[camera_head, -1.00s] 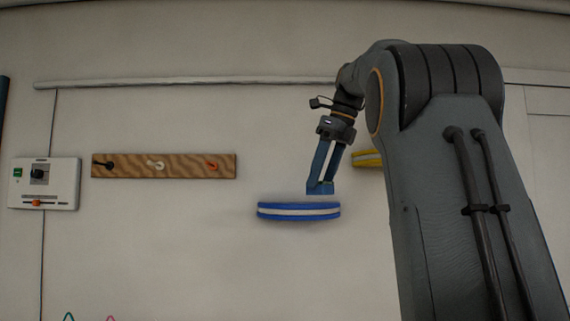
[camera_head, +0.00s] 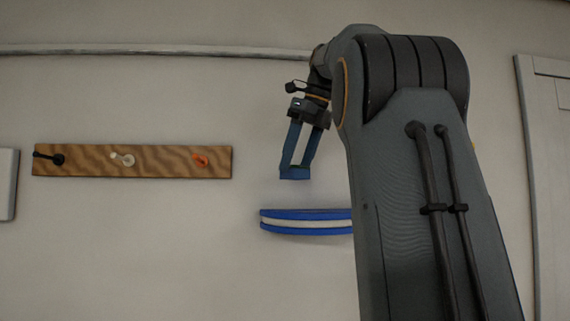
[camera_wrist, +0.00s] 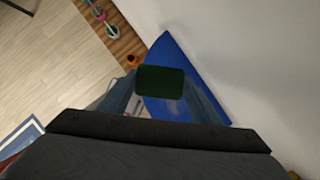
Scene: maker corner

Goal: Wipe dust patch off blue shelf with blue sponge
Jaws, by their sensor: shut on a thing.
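The blue shelf (camera_head: 300,214) is fixed to the wall, with a pale band along its edge; my arm hides its right end. My gripper (camera_head: 295,172) is above it, with a visible gap. It is shut on the sponge, which shows as a small blue block (camera_head: 296,174) at the fingertips. In the wrist view the sponge (camera_wrist: 160,82) shows a dark green face between the fingers, over the blue shelf (camera_wrist: 185,60). A faint greyish patch (camera_wrist: 171,107) on the shelf, just beyond the sponge, may be the dust.
A wooden rail (camera_head: 80,160) with black, white and orange hooks is on the wall left of the shelf. A white box (camera_head: 7,184) is cut off at the left edge. A pale pipe (camera_head: 150,51) runs along the wall above. The wall between rail and shelf is clear.

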